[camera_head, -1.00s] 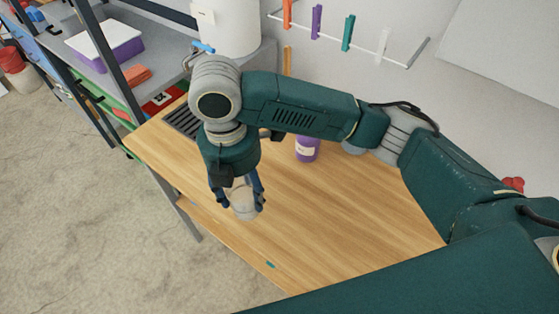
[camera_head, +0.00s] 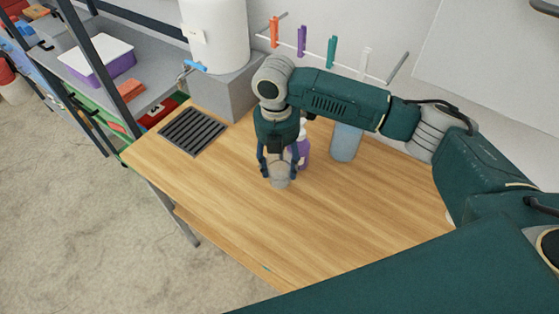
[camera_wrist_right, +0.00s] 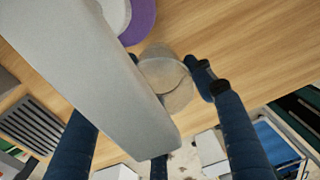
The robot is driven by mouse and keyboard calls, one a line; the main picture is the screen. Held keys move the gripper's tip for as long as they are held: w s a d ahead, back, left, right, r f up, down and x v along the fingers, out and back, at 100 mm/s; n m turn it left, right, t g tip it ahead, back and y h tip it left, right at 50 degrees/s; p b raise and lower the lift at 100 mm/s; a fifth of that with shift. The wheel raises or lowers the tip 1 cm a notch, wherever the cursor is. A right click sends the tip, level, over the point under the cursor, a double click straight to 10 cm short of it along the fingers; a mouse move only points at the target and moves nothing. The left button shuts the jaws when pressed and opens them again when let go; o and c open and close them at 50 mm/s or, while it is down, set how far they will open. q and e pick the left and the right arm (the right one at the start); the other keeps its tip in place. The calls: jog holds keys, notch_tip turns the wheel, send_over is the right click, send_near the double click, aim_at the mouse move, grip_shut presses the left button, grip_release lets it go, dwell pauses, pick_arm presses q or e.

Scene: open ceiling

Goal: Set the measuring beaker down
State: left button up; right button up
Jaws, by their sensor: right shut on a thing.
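The measuring beaker (camera_head: 280,172) is a pale, translucent vessel. My right gripper (camera_head: 279,168) is shut on it, with blue fingers on both sides. The beaker is over the wooden table (camera_head: 230,195), in front of a purple bottle; I cannot tell whether its base touches the wood. In the right wrist view the beaker (camera_wrist_right: 165,80) shows beside the right gripper's dark blue fingers, partly hidden by a large grey body. My left gripper is not in view.
The purple bottle (camera_head: 302,148) stands close behind the beaker, and a blue-grey container (camera_head: 345,143) stands to its right. A black drain grate (camera_head: 192,131) lies at the table's left, near a white tank (camera_head: 214,38) on a grey block. The table's front is clear.

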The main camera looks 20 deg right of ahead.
jog(key=shift+f, duration=0.25)
jog(key=shift+f, duration=0.15)
jog(key=o, duration=1)
jog(key=shift+w+a+r+b, duration=0.1)
jog(key=shift+r+b, duration=0.65)
jog(key=shift+r, duration=2.35)
jog(key=shift+w+a+r+b, duration=0.1)
jog(key=shift+r+b, duration=0.6)
jog(key=shift+r, duration=2.4)
